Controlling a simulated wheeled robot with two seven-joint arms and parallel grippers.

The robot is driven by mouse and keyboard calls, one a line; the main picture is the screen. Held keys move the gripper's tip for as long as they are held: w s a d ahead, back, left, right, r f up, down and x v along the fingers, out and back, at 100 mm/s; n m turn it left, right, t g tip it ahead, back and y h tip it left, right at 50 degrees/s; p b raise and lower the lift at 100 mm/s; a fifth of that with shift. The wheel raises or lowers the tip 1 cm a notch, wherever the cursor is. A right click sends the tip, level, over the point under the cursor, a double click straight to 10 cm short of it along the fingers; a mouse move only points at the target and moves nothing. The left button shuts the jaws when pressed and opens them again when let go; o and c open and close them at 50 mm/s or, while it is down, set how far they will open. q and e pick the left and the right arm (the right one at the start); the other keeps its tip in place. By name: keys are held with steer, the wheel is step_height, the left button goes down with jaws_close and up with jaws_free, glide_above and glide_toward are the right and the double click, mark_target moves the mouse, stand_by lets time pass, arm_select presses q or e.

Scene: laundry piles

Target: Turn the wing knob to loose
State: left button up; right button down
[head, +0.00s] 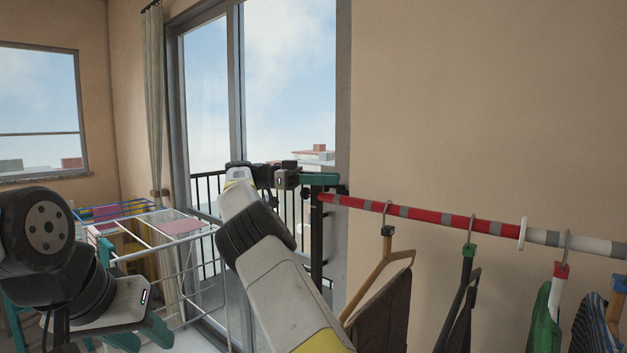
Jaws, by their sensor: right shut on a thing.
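My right gripper (336,181) reaches up to the top of the dark rack post (317,235), its teal finger lying level beside the left end of the striped rail. It is shut on a small dark part at the post top, which looks like the wing knob (343,190). The knob is mostly hidden and too small to read its angle. My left gripper (140,337) is low at the lower left, far from the knob, with its teal fingers apart and nothing seen between them.
A red, grey and white rail (430,215) runs right from the post, with several hangers and clothes below it. A white drying rack (165,235) stands at left before the glass balcony door (205,110). A tan wall (480,90) is behind the rail.

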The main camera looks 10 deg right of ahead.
steer(key=shift+r, duration=0.1)
stand_by(0.5)
steer(key=c, duration=1.1)
jaws_free()
steer(key=shift+d, duration=0.1)
